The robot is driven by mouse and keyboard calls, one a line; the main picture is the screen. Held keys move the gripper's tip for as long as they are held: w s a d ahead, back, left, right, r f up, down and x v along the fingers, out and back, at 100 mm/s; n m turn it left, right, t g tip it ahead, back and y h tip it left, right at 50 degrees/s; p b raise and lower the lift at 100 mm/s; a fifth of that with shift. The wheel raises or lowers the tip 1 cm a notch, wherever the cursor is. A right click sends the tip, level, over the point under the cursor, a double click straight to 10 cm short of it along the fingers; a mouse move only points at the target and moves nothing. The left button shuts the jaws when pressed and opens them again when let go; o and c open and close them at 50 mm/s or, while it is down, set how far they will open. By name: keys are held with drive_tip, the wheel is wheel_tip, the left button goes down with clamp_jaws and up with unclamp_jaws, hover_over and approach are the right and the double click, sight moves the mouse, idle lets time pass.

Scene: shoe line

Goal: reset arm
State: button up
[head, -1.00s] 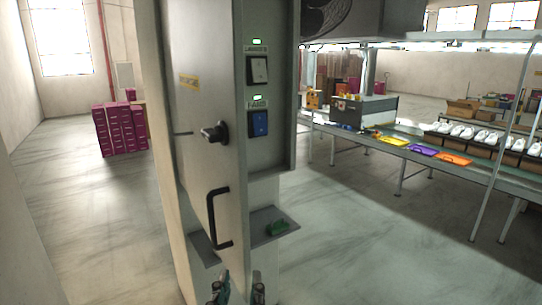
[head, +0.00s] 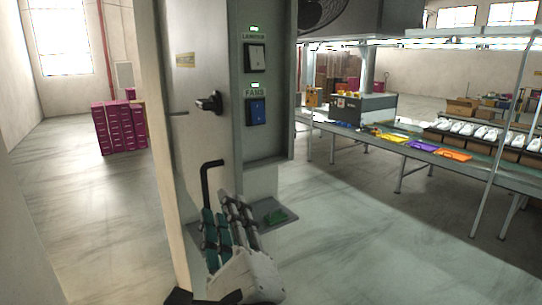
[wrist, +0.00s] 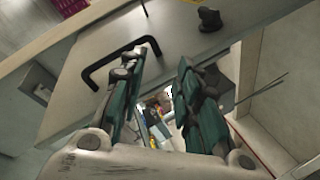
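My gripper (head: 223,208) points upward in front of the grey cabinet (head: 205,75) in the head view, overlapping the lower part of its black door handle (head: 206,172). In the wrist view my gripper (wrist: 168,56) has its two green and grey fingers apart with nothing between them. The black door knob (head: 210,103) is above the handle. I cannot tell from the head view how far the fingers are from the door.
Purple boxes (head: 119,127) stand left; a conveyor line (head: 430,160) runs right.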

drive_tip(key=w+d+f+n+g+b, duration=0.2)
drive_tip(key=d+f+n+g+b, duration=0.25)
drive_tip(key=f+n, duration=0.5)
drive_tip(key=w+d+f+n+g+b, duration=0.25)
drive_tip(key=d+f+n, duration=0.25)
drive_tip(key=f+n, duration=0.4)
drive_tip(key=s+d+f+n+g+h+b, duration=0.1)
drive_tip(key=s+d+f+g+h+b, duration=0.1)
drive_tip(key=d+f, duration=0.5)
drive_tip(key=s+d+f+n+g+h+b, duration=0.2)
drive_tip(key=s+d+f+g+h, duration=0.2)
drive_tip(key=d, duration=0.6)
wheel_tip(320, 180, down, 4)
drive_tip(key=shift+s+d+r+h+b, duration=0.1)
drive_tip(key=shift+s+d+h+b, duration=0.3)
drive_tip(key=shift+s, duration=0.85)
drive_tip(key=shift+a, duration=0.25)
